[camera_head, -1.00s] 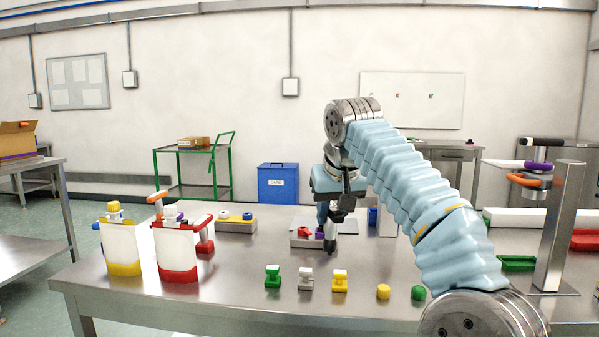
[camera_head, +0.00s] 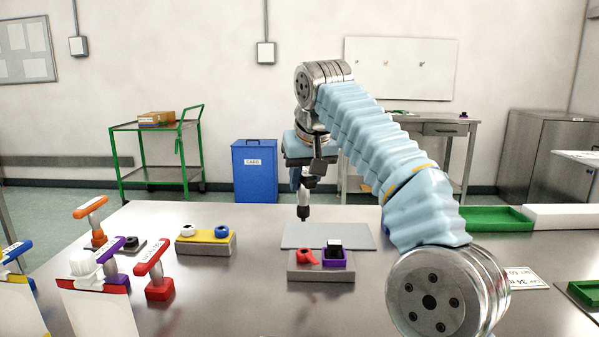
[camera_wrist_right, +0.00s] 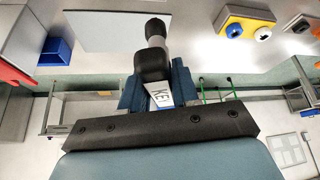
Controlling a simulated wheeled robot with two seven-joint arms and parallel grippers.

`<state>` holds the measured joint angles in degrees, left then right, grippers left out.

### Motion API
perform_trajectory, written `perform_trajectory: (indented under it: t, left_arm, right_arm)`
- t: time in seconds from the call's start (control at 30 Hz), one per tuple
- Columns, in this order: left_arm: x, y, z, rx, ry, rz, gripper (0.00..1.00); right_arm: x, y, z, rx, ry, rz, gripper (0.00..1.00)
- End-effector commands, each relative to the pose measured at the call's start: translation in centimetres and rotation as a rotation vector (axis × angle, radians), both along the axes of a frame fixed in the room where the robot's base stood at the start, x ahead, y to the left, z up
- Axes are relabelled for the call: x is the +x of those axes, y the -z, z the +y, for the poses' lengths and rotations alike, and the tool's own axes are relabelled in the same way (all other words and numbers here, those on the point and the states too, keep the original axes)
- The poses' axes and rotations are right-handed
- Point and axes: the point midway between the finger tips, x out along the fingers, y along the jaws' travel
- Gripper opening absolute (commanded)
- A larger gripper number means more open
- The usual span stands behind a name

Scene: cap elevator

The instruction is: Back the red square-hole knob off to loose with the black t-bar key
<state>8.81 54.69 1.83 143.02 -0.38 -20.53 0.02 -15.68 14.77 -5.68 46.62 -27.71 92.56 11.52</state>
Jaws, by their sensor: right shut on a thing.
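The red knob (camera_head: 307,257) sits on the left of a grey block (camera_head: 320,274); its hole cannot be made out. My right gripper (camera_head: 304,176) is shut on the black t-bar key (camera_head: 303,198). The key hangs about upright, tip down, apart from the red knob and seen beyond it, over a grey plate (camera_head: 350,236). In the right wrist view, the key's black body (camera_wrist_right: 152,64) and a white label (camera_wrist_right: 160,95) show between my fingers. My left gripper is not in view.
A purple knob with a black top (camera_head: 335,255) shares the grey block. A yellow block (camera_head: 207,243) with white and blue knobs stands left. Several coloured t-handles, including a red one (camera_head: 156,285), stand further left. Green trays (camera_head: 490,219) lie right.

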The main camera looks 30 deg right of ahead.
Motion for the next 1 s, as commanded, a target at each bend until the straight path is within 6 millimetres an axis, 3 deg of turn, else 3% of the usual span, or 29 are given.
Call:
perform_trajectory:
  t: [0.67, 1.0]
  left_arm:
    - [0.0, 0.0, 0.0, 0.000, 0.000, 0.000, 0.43]
    - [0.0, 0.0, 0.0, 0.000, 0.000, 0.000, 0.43]
  right_arm:
    - [0.0, 5.0, -0.1, -0.001, 0.000, 0.000, 0.00]
    - [-0.1, 5.0, 0.0, 0.000, 0.001, -0.002, 0.00]
